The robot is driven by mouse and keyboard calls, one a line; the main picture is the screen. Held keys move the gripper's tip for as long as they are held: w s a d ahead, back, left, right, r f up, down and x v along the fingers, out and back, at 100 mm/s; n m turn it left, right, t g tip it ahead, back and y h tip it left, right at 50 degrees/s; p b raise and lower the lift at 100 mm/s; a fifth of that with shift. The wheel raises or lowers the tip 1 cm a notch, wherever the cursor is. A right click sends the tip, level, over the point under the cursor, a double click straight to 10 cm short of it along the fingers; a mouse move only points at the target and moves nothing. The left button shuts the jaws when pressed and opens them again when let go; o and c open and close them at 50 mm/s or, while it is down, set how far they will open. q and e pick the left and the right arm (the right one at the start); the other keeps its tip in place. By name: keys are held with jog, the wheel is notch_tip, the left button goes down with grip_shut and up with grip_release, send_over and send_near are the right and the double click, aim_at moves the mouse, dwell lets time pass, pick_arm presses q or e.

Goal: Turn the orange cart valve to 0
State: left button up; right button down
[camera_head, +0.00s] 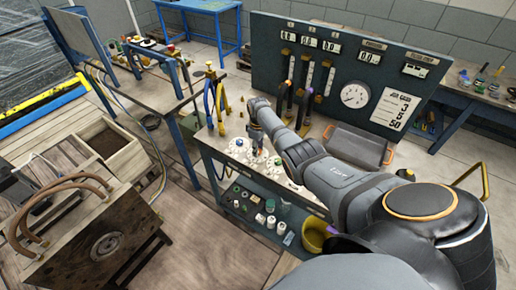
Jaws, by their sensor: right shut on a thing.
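The cart (216,150) is dark teal with a pale top and an upright gauge panel (270,35) at its back. My right arm comes from the lower right, and my right gripper (255,128) is over the cart's top. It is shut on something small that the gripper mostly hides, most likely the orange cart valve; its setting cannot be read. The panel has several small digital displays (333,47), vertical flow tubes (307,77) and a round dial gauge (354,95). My left gripper is not in view.
White round caps (239,146) sit on the cart top beside my gripper. Bottles and jars (270,205) stand on its lower shelf. A grey case with orange handles (357,145) lies right of my wrist. A wooden mould box (100,235) stands left. A yellow bucket (316,235) is below my arm.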

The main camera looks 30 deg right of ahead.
jog(key=n, duration=0.3)
jog(key=shift+n, duration=2.5)
jog(key=c, duration=1)
grip_release()
notch_tip(320, 180, up, 12)
